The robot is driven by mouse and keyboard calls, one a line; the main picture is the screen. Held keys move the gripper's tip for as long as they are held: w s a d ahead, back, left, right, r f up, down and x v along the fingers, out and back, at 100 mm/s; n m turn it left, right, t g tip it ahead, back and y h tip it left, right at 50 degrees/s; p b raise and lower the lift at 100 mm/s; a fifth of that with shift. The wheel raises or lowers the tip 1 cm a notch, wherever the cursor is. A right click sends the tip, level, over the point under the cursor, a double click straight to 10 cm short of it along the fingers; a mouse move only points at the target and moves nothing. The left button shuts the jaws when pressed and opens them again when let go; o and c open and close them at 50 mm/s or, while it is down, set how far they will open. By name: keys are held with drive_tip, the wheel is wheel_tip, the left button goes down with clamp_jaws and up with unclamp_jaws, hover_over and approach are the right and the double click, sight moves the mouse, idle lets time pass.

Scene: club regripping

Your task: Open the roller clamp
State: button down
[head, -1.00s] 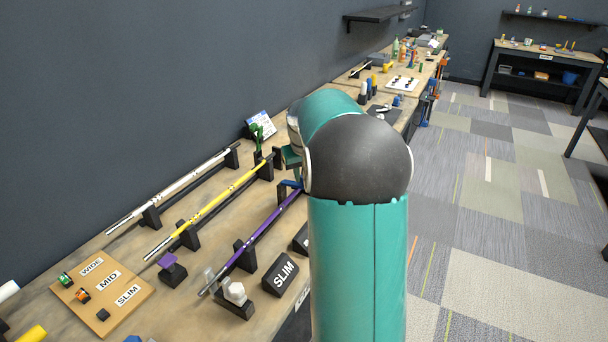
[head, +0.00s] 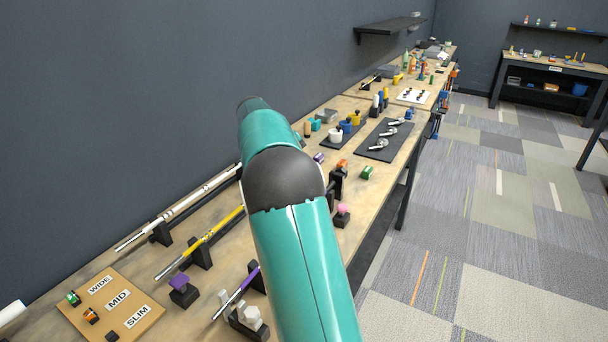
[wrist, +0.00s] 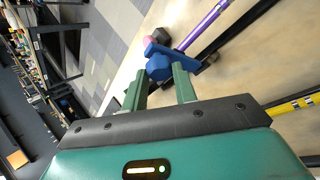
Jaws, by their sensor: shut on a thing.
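The roller clamp appears to be the blue clamp (wrist: 190,63) in the wrist view, at the end of a purple shaft (wrist: 207,24). Its rounded blue knob (wrist: 159,67) sits between the two green fingertips of my gripper (wrist: 160,78), which is shut on it. I cannot tell whether the clamp is open. In the head view my arm hides the gripper and the clamp. Only the near end of the purple shaft (head: 237,290) shows there.
A yellow shaft (head: 212,235) and a white shaft (head: 180,204) lie on black stands to the left. A board marked WIDE, MID, SLIM (head: 138,322) lies at the near left. A dark mat (head: 378,150) with metal parts lies farther along the bench.

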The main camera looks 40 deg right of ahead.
drive_tip(key=shift+w+a+f, duration=0.15)
drive_tip(key=shift+w+a, duration=0.15)
drive_tip(key=shift+w, duration=0.25)
drive_tip(key=shift+w+a+f, duration=0.15)
drive_tip(key=shift+w+a, duration=0.15)
drive_tip(key=shift+w, duration=0.2)
drive_tip(key=shift+f, duration=0.1)
drive_tip(key=c, duration=1.5)
unclamp_jaws()
drive_tip(key=shift+c, duration=0.2)
drive_tip(key=o, duration=0.4)
drive_tip(key=shift+w+f, duration=0.1)
drive_tip(key=shift+w, duration=0.05)
drive_tip(key=shift+o, duration=0.2)
drive_tip(key=shift+s+d+r, duration=0.15)
drive_tip(key=shift+s+r, duration=0.05)
drive_tip(key=shift+r, duration=0.15)
